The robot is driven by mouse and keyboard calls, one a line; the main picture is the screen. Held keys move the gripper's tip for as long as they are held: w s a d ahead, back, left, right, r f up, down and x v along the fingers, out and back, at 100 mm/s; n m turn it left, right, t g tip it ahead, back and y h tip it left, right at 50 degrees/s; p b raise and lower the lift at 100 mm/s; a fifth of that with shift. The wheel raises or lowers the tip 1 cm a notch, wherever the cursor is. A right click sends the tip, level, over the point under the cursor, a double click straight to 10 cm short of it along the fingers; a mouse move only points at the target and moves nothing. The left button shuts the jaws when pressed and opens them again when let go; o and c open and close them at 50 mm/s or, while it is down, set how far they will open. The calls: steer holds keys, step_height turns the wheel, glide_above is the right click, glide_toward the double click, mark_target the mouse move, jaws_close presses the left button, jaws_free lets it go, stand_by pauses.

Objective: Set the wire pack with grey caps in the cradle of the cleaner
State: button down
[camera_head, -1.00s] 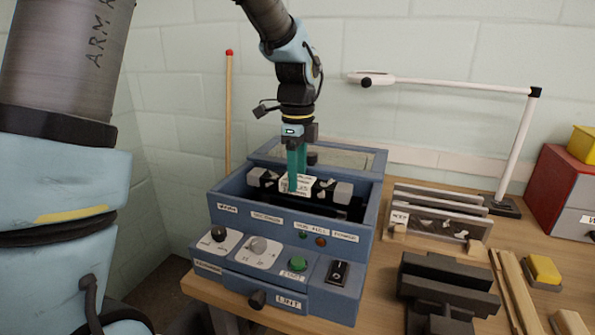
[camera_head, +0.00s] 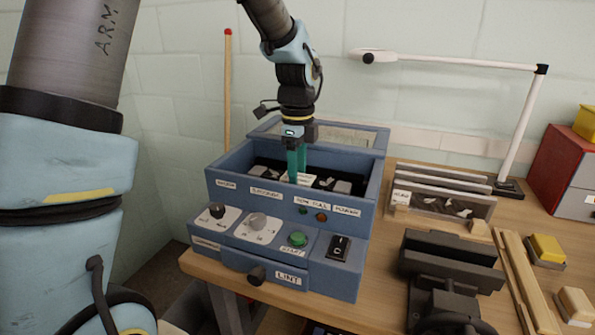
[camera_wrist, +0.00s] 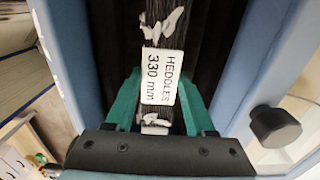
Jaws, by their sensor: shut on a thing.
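The cleaner (camera_head: 285,215) is a blue open-topped box with a control panel, standing on the bench. The wire pack is inside its opening, with a white label and grey caps (camera_head: 342,186) showing at its ends. My gripper (camera_head: 297,177) is shut on the middle of the pack, its green fingers reaching down into the box. In the wrist view the wire pack (camera_wrist: 161,76) runs between my green fingers (camera_wrist: 160,110), its label reading HEDDLES 330 mm. The cradle is hidden under the pack, so I cannot tell whether the pack touches it.
The cleaner's lid (camera_head: 335,138) stands open at the back. A white lamp arm (camera_head: 460,61) stands behind.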

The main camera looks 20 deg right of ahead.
steer(key=shift+f, duration=0.4)
stand_by(0.4)
steer(key=shift+c, duration=0.8)
jaws_free()
step_height(320, 180, up, 11)
steer(key=b, duration=0.2)
